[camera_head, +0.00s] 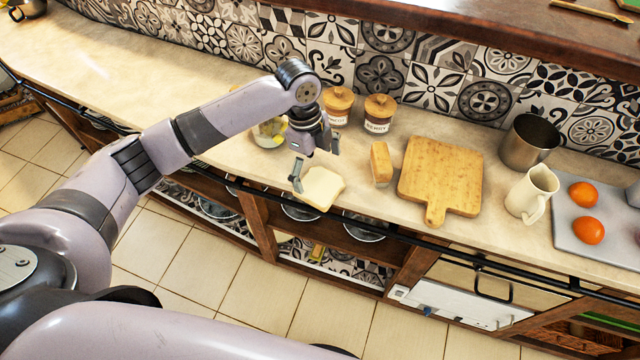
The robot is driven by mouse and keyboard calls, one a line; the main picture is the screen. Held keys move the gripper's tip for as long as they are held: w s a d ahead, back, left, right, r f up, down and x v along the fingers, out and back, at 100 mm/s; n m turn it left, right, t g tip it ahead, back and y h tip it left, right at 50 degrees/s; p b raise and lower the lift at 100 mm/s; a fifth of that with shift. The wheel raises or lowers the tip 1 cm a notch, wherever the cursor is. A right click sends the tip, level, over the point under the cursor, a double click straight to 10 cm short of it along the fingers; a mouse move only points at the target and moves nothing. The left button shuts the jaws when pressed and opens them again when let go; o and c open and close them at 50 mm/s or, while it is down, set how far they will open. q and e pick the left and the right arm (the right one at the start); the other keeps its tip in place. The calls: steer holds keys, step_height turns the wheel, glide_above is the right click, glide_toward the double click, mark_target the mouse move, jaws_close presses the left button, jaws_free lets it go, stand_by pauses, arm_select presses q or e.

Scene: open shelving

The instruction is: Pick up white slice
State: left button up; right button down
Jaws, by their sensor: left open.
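The white slice (321,188) is a pale square of bread with a thin brown crust. It lies flat at the front edge of the counter, left of the wooden cutting board. My left gripper (316,169) is open, above and beside the slice, with one finger near its left corner and the other further back to the right. Nothing shows between the fingers. I cannot tell whether a finger touches the slice. My right gripper is not in view.
A brown loaf piece (381,164) stands right of the slice, beside the cutting board (440,178). Two lidded jars (379,113) stand behind. A glass jar (269,132) is partly hidden by my arm. A white jug (532,193), metal pot (528,142) and two oranges (587,230) are at right.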

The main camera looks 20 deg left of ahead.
mark_target(319, 185)
arm_select(q)
steer(key=f, duration=0.1)
steer(key=f+p, duration=0.1)
steer(key=f, duration=0.3)
steer(key=shift+d, duration=0.35)
steer(key=shift+c, duration=0.4)
steer(key=c, duration=0.8)
